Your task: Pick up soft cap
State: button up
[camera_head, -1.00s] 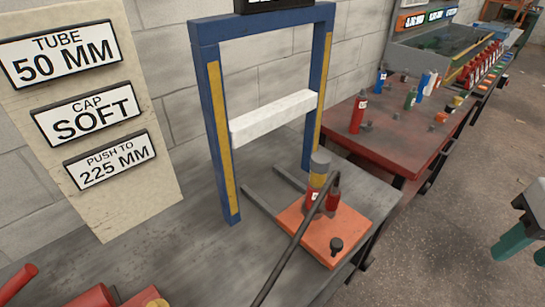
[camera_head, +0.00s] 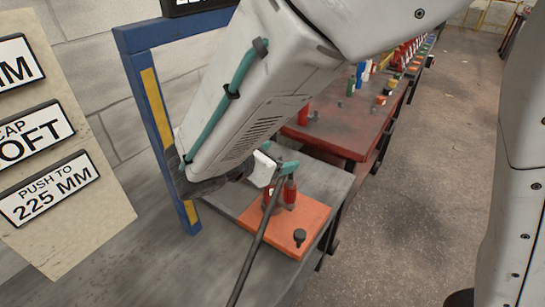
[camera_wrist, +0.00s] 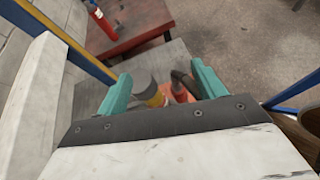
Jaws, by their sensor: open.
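My gripper (camera_wrist: 160,80) is open, with its teal fingers spread above the orange plate. It also shows in the head view (camera_head: 272,170), partly behind my arm. Between the fingers in the wrist view is a stack with a grey top piece (camera_wrist: 142,82) and a yellow band (camera_wrist: 157,99), and red beneath. Red cylinders (camera_head: 290,194) stand on the orange plate (camera_head: 312,220), partly hidden by my gripper and a dark lever. A small dark knob (camera_head: 299,237) sits on the plate's near part. No label on these parts is readable, so I cannot tell which piece is the soft cap.
The blue press frame (camera_head: 160,120) stands close beside my arm. A long dark lever (camera_head: 255,240) slants across the grey bench. The sign board (camera_head: 75,225) is at the left. A red table (camera_head: 335,135) with several small parts stands behind; floor is clear to the right.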

aim_at(273, 153)
jog(key=a+f+n+t, duration=0.1)
jog(key=a+f+n, duration=0.1)
jog(key=a, duration=0.2)
jog(key=shift+t+y, duration=0.3)
jog(key=shift+t, duration=0.1)
jog(key=x, duration=0.7)
jog(key=shift+w+a+r, duration=0.1)
jog(key=shift+w, duration=0.4)
jog(key=shift+c, duration=0.3)
jog(key=c, duration=1.1)
